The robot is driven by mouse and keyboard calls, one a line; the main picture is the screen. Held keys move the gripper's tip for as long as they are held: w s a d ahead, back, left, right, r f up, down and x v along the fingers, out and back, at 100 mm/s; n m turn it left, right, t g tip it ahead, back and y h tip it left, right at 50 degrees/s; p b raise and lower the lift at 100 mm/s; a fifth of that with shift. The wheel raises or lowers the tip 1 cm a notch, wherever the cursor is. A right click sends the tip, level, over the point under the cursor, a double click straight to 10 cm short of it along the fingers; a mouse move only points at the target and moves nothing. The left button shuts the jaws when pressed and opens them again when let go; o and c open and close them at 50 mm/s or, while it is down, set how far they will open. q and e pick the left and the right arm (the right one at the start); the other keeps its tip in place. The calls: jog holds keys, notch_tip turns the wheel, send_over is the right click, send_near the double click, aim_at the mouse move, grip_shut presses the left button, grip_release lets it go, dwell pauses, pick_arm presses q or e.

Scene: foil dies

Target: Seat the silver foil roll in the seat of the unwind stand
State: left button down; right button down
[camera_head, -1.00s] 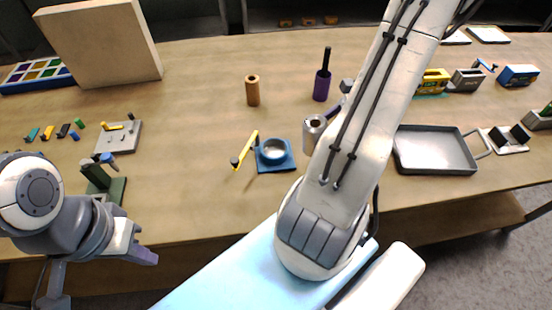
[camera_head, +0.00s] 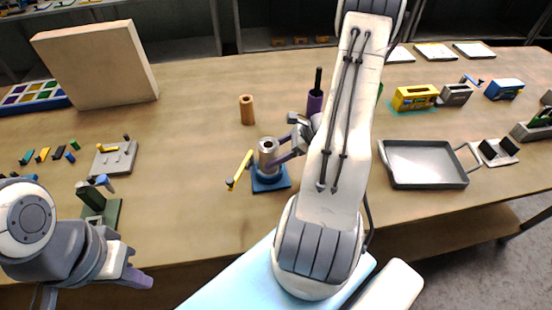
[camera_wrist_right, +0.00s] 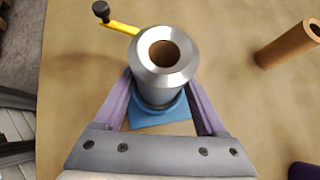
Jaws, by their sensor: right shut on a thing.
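The silver foil roll (camera_head: 268,152) is an upright metallic cylinder with a brown core. It also shows in the right wrist view (camera_wrist_right: 183,68). My right gripper (camera_head: 283,152) is shut on it, with purple fingers on either side of the roll in the wrist view (camera_wrist_right: 160,105). The roll stands directly over the round seat of the blue unwind stand (camera_head: 281,184), whose base shows below it (camera_wrist_right: 160,117). The roll hides the seat; I cannot tell if its lower end is fully down. My left gripper (camera_head: 137,272) is away at the lower left, its opening unclear.
A yellow arm with a dark knob (camera_head: 240,169) stands left of the roll. A copper-brown roll (camera_head: 247,110) and a purple roll with a black rod (camera_head: 315,101) stand behind. A grey tray (camera_head: 426,164) is to the right.

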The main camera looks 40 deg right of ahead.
notch_tip(320, 180, down, 3)
jog(key=shift+f+p, duration=0.1)
jog(key=shift+p, duration=0.2)
jog(key=shift+f, duration=0.15)
grip_release()
